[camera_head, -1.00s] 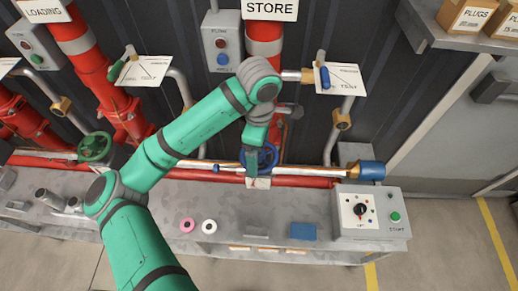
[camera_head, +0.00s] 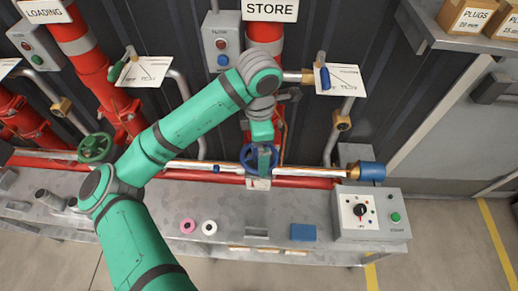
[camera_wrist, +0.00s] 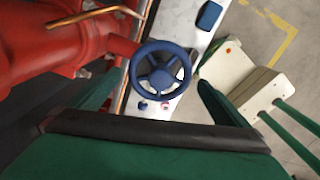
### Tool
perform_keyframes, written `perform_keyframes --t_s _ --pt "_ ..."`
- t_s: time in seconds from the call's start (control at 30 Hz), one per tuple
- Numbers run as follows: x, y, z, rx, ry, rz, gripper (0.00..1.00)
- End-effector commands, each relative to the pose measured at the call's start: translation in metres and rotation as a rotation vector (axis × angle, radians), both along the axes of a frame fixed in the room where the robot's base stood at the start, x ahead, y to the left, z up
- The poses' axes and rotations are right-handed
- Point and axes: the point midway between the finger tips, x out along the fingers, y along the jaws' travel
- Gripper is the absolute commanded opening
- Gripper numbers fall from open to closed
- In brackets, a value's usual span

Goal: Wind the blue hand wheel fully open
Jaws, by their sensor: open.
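The blue hand wheel (camera_head: 250,158) sits on the red pipework under the STORE sign, above the bench. In the wrist view the whole wheel (camera_wrist: 160,70) shows face on, with its spokes and hub clear. My gripper (camera_head: 264,160) is at the wheel in the head view, partly covering its right side. In the wrist view my gripper's (camera_wrist: 155,95) two green fingers are spread wide on either side of the wheel, with nothing held between them. I cannot tell whether a finger touches the rim.
A green hand wheel (camera_head: 95,148) is on the left pipe. A control box (camera_head: 370,213) with a dial and green button stands at the bench's right end. A pink ring (camera_head: 188,226), a white ring (camera_head: 209,228) and a blue block (camera_head: 303,232) lie on the bench.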

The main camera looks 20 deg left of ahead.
Motion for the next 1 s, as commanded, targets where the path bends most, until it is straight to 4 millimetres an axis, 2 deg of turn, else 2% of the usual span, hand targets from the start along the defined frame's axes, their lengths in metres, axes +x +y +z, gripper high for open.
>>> perform_keyframes --t_s 0.5,1.0 --pt "0.0 0.0 0.043 0.001 0.0 -0.001 1.0" --pt "0.0 0.0 0.049 0.0 0.0 -0.001 1.0"
